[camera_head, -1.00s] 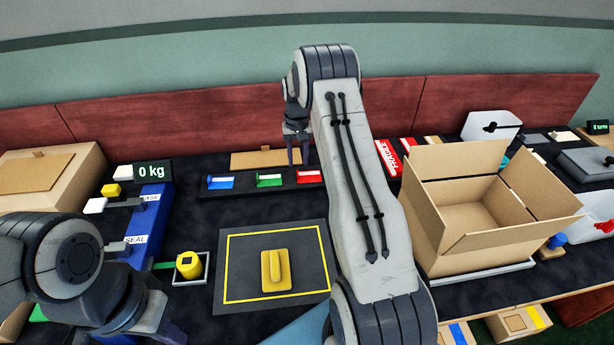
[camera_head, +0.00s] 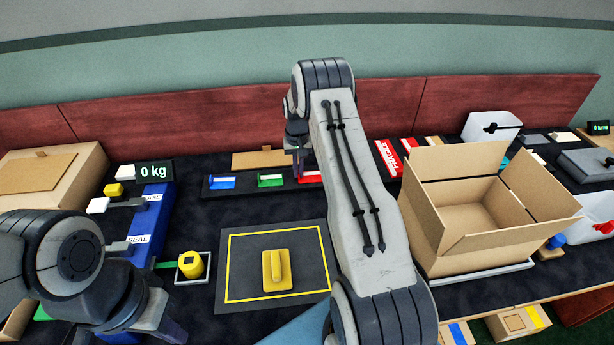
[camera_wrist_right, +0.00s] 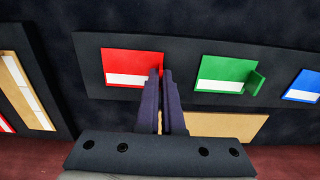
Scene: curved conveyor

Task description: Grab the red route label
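The red route label (camera_head: 309,177) lies at the right end of a dark strip, partly hidden by my right gripper in the head view. In the right wrist view it is a red plate (camera_wrist_right: 126,64) with a white band, flat on the strip. My right gripper (camera_wrist_right: 164,72) points down at the label's edge. Its two fingers are close together, and the label's raised tab appears pinched between them, mostly hidden. My left gripper (camera_head: 168,334) is at the bottom left of the head view, cut off by the frame edge, away from the label.
The green label (camera_head: 270,180) and blue label (camera_head: 222,182) share the dark strip (camera_head: 246,189). A yellow-handled block (camera_head: 277,270) sits on a yellow-outlined mat (camera_head: 231,292). An open carton (camera_head: 440,232) stands right of my right arm. A cardboard piece (camera_head: 262,159) lies behind the strip.

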